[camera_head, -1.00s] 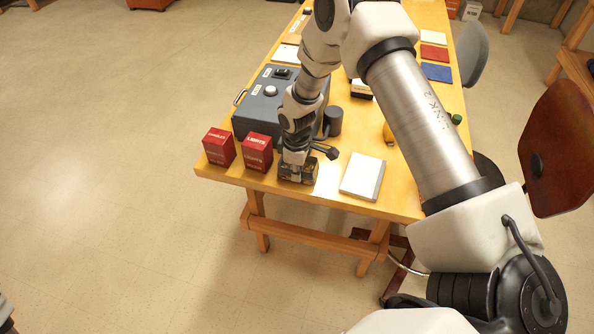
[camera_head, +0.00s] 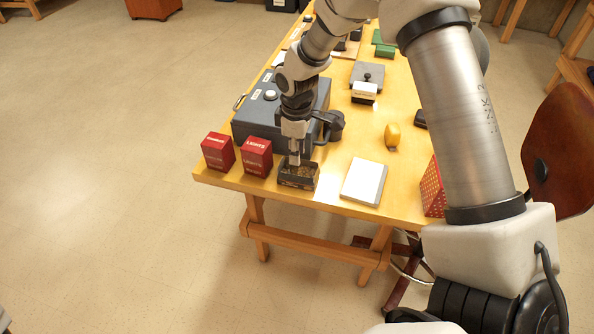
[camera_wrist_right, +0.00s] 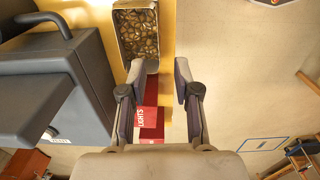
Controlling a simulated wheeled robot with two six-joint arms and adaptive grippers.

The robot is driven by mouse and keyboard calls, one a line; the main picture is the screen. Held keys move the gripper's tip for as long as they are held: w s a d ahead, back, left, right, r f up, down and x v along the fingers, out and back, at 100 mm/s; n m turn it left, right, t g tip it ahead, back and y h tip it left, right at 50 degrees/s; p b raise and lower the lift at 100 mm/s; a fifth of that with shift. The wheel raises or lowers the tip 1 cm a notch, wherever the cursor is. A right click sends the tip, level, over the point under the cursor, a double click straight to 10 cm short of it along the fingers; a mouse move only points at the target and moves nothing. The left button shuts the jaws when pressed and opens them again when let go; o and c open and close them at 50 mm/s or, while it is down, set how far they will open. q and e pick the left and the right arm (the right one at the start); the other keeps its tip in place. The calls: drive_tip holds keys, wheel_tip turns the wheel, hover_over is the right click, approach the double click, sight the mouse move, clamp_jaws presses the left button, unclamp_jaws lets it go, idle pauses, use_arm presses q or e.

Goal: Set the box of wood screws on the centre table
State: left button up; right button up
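The box of wood screws (camera_head: 299,176) is a dark open-topped box full of brass-coloured screws. It sits upright on the near end of the wooden table (camera_head: 330,205), between a red box and a white slab. In the right wrist view the box (camera_wrist_right: 138,32) lies at the top, beyond the fingertips. My right gripper (camera_head: 295,158) is just above the box, pointing down. In its wrist view the fingers of this gripper (camera_wrist_right: 160,75) are spread apart with nothing between them. My left gripper is out of view.
Two red boxes (camera_head: 218,151) (camera_head: 257,156) stand left of the screw box. A grey-blue machine (camera_head: 262,120) stands behind. A white slab (camera_head: 364,181) lies to the right, with a yellow object (camera_head: 392,135) beyond. A brown chair (camera_head: 560,150) is at the right.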

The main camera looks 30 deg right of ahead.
drive_tip(key=s+a+f+m+y, duration=0.15)
drive_tip(key=s+a+f, duration=0.25)
drive_tip(key=s+f, duration=0.45)
drive_tip(key=s+a+f+m, duration=0.3)
drive_tip(key=s+f, duration=0.4)
drive_tip(key=f, duration=0.2)
drive_tip(key=s+a+f+m+h, duration=0.1)
drive_tip(key=s+f+m, duration=0.2)
drive_tip(key=s, duration=0.9)
drive_tip(key=shift+s+f+m, duration=0.35)
drive_tip(key=shift+m, duration=0.1)
